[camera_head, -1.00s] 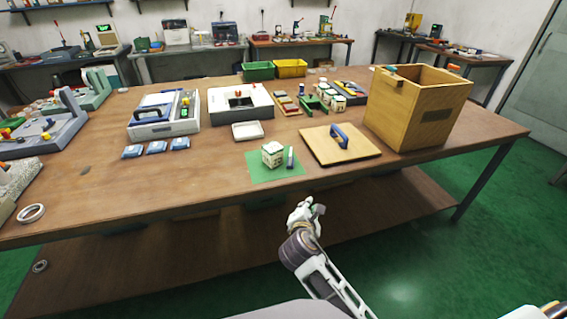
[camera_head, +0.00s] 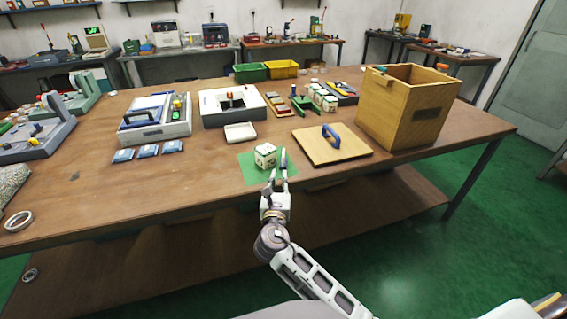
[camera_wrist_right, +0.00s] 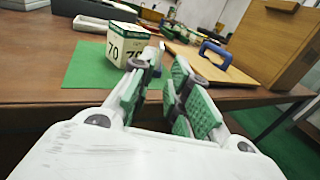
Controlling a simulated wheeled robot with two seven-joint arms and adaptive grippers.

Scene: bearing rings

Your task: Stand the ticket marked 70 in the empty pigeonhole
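A small white block with green trim (camera_head: 265,156) stands on a green mat (camera_head: 250,175) near the table's front edge. In the right wrist view the block (camera_wrist_right: 113,48) shows 70 on two faces. I cannot pick out a separate ticket or an empty pigeonhole for certain. My right gripper (camera_head: 278,167) is at the mat's front right, beside the block and apart from it. In the right wrist view its green-padded fingers (camera_wrist_right: 162,78) are spread with nothing clearly held. A slim pale stick stood beside the block earlier; the fingers now overlap that spot. My left gripper is out of view.
A wooden board with a blue handle (camera_head: 315,150) lies right of the mat, before a tall open wooden box (camera_head: 395,125). A shallow white tray (camera_head: 240,138) lies behind the mat. Blue packets (camera_head: 148,151) lie left. Bare tabletop (camera_head: 190,185) lies left of the mat.

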